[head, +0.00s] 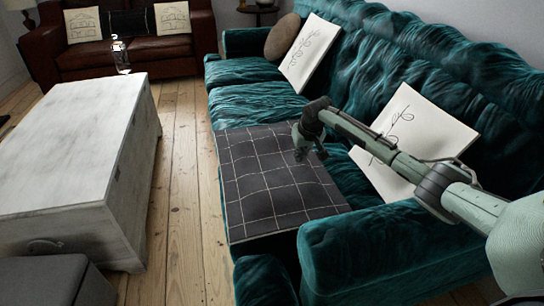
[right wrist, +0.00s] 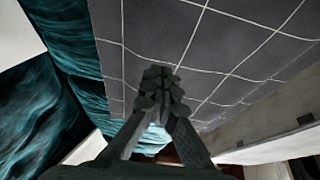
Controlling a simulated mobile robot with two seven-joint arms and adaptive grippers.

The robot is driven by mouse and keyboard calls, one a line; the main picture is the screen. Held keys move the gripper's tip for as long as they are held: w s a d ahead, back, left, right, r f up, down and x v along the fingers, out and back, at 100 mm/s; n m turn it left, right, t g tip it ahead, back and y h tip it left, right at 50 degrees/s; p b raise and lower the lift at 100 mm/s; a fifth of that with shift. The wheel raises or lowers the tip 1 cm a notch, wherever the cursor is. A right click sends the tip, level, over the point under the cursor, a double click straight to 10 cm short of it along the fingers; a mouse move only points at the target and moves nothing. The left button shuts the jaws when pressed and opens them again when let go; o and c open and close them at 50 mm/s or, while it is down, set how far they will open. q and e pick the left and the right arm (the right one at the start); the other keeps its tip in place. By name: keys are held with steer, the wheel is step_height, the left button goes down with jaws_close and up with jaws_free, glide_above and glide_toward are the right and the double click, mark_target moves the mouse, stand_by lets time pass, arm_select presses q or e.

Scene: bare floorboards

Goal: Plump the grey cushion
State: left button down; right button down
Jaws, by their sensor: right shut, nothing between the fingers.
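The grey cushion (head: 275,185), dark with a white grid pattern, lies flat on the near seat of the teal velvet sofa (head: 255,103). It fills much of the right wrist view too (right wrist: 215,50). My right gripper (head: 303,152) is at the cushion's far right part, pointing down, with its fingers shut and empty. In the right wrist view the closed fingertips (right wrist: 162,82) show against the gridded surface; I cannot tell whether they touch it. My left gripper is not in view.
White patterned cushions (head: 310,52) (head: 413,140) and a round brown cushion (head: 282,38) lean on the sofa back. A whitewashed chest (head: 70,150) stands left across a strip of bare floorboards (head: 180,200). A brown leather sofa (head: 135,50) is at the back.

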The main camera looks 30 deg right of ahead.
steer(key=shift+f+b, duration=0.4)
steer(key=shift+f, duration=0.9)
steer(key=shift+f, duration=0.15)
steer(key=shift+s, duration=0.1)
step_height(320, 180, up, 4)
steer(key=p, duration=0.4)
steer(key=shift+p, duration=0.35)
steer(key=shift+a, duration=0.1)
steer(key=a, duration=0.4)
steer(key=w+a, duration=0.1)
steer(key=a, duration=0.6)
steer(key=shift+w+a+r, duration=0.15)
steer(key=shift+a+r, duration=0.2)
